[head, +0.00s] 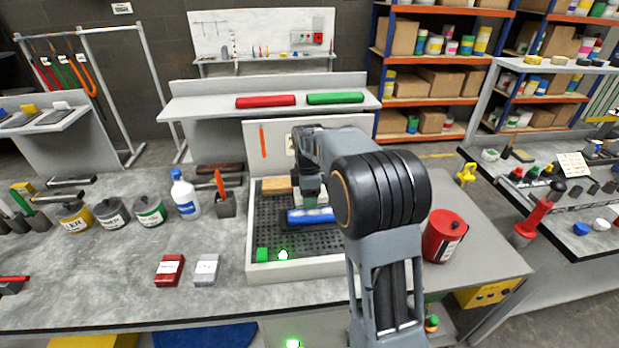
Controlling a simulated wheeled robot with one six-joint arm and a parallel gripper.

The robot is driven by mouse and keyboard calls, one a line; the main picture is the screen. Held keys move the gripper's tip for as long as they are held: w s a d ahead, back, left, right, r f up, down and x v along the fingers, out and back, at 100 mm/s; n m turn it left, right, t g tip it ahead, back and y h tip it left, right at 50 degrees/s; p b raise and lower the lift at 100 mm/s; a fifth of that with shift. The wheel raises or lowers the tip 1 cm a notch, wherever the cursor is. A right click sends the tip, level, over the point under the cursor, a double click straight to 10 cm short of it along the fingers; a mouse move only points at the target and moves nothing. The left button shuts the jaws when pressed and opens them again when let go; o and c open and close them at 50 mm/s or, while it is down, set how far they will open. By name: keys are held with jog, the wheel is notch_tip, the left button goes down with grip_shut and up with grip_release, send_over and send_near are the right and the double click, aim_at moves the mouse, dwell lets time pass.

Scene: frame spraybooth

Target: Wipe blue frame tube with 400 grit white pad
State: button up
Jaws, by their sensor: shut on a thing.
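The blue frame tube (318,217) is in the grey booth tray with the perforated black floor, on its right side. My arm blocks its right end. My gripper (309,204) points down at the tube and appears shut on it; the fingertips are small and partly hidden. I cannot tell whether the tube touches the tray floor. A whitish-grey pad block (206,270) with a pale label lies on the bench left of the tray, apart from my gripper. It looks like the white pad, but its grit is not legible. A red labelled block (171,270) lies beside it.
A white-blue bottle (184,195) and several lidded cans stand left. A red can (443,237) stands right. Red and green tubes (335,98) lie on the back shelf.

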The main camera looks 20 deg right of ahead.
jog(key=shift+r+p, duration=1.35)
jog(key=shift+r, duration=0.75)
jog(key=shift+d+f, duration=0.1)
